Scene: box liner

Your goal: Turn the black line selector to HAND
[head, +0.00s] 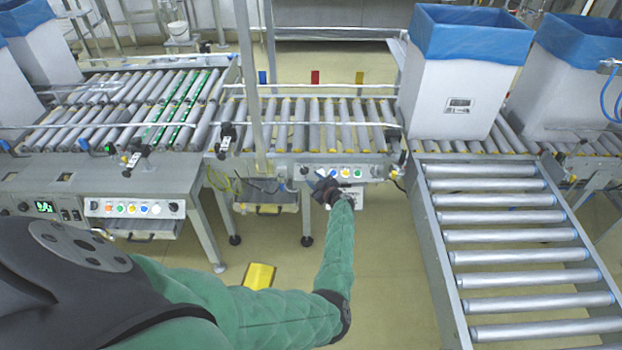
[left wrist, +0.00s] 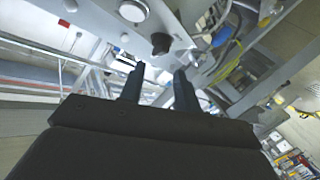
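A control panel (head: 318,171) on the front of the middle roller conveyor carries a row of coloured buttons, with a black knob (head: 304,169) at its left end and another dark knob (head: 372,171) at its right end. My left gripper (head: 325,184) is in front of this panel and hides part of it. In the left wrist view my left gripper (left wrist: 158,86) is open and empty. A black selector knob (left wrist: 160,43) stands beyond its fingertips, apart from them, close to a white button (left wrist: 133,10). The HAND marking is not readable. My right gripper is out of view.
A second button panel (head: 134,208) with a green display is on the left conveyor. A white box with a blue liner (head: 462,75) stands on the line at the right. An empty roller conveyor (head: 510,240) runs towards me. A yellow block (head: 259,276) lies on the floor.

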